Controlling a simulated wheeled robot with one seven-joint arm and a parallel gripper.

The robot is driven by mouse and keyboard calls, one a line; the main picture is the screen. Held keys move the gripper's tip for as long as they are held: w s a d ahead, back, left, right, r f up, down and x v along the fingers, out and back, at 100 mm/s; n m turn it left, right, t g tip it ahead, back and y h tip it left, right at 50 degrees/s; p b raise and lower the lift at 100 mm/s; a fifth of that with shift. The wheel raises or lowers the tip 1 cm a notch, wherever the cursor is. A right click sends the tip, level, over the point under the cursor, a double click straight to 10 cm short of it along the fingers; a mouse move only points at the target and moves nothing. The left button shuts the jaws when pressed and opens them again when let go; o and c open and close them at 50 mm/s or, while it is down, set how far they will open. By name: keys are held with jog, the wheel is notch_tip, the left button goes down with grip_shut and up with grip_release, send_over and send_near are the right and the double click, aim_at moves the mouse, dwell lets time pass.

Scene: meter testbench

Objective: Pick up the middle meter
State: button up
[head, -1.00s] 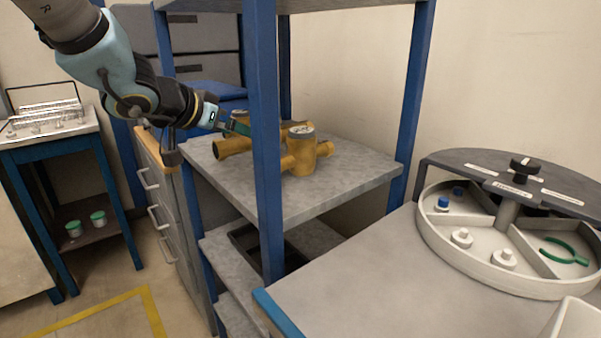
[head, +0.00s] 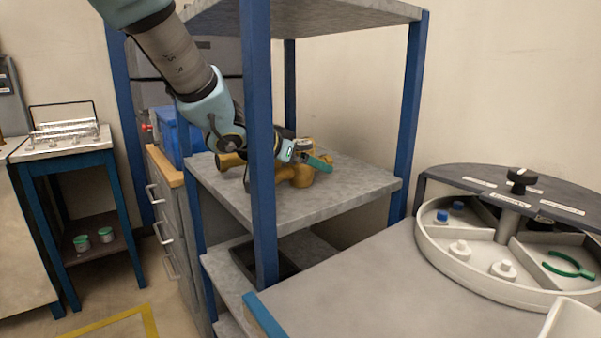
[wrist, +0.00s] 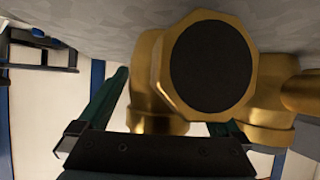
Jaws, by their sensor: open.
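Brass meters (head: 302,176) lie on the grey middle shelf (head: 345,188) of a blue-post rack in the head view. Another brass part (head: 229,160) shows behind the front post. Overlap keeps me from telling which is the middle one. My gripper (head: 316,160) is open, with green fingers over the front brass meter, hiding its top. In the wrist view, a brass meter body (wrist: 150,85) with a dark round end fills the middle. My gripper (wrist: 170,105) has one green finger left of the brass and the other partly hidden by it. I cannot tell whether they touch.
The blue front post (head: 262,150) stands close to my arm, and an upper shelf (head: 340,14) lies above. A grey bench with a round divided tray (head: 485,287) is at the right. A blue bin (head: 185,135) stands behind left. The shelf's right part is clear.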

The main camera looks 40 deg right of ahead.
jog(key=shift+d+f, duration=0.15)
jog(key=shift+d, duration=0.15)
jog(key=shift+c, duration=0.2)
grip_shut()
dwell(0.4)
